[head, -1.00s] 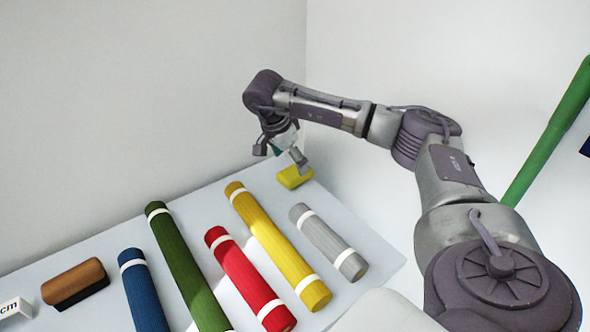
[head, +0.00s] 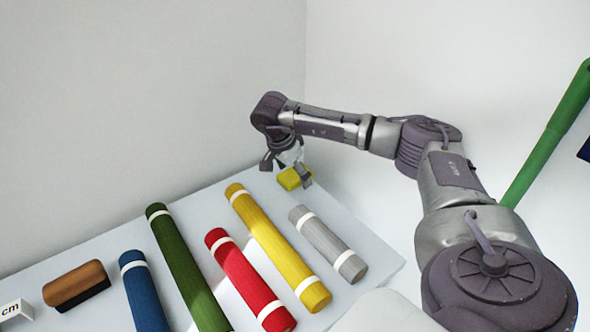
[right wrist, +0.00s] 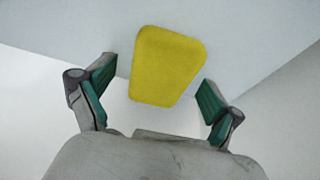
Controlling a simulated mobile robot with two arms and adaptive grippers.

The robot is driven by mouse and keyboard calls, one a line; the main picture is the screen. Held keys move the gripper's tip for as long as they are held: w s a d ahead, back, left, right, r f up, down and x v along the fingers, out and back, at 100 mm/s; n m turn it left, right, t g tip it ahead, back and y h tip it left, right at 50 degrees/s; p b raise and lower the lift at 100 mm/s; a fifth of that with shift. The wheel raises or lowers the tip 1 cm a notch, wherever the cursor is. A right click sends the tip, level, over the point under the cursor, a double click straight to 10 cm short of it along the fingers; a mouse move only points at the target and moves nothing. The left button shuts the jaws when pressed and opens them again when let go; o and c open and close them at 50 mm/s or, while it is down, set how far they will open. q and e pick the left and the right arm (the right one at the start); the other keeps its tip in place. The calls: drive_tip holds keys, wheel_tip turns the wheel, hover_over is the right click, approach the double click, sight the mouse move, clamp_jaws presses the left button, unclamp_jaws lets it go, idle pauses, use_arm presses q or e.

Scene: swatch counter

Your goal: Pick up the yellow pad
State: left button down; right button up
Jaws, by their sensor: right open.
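The yellow pad (head: 291,179) lies near the far corner of the white counter. My right gripper (head: 284,174) is low over it, with one finger on each side of the pad in the head view. In the right wrist view the pad (right wrist: 167,66) is a rounded yellow block just ahead of the open fingers (right wrist: 155,97), roughly centred between them. The fingers have green inner faces and show gaps to the pad. My left gripper is not in view.
Yellow (head: 275,245), grey (head: 328,243), red (head: 249,278), green (head: 186,265) and blue (head: 143,290) rolls lie on the counter (head: 215,201) nearer me. Walls stand close behind.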

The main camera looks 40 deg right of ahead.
sight(294, 173)
drive_tip(key=shift+f, duration=0.1)
drive_tip(key=shift+c, duration=0.2)
drive_tip(key=c, duration=1)
wheel_tip(294, 173, up, 11)
drive_tip(key=shift+f+b, duration=0.2)
drive_tip(key=shift+b, duration=0.1)
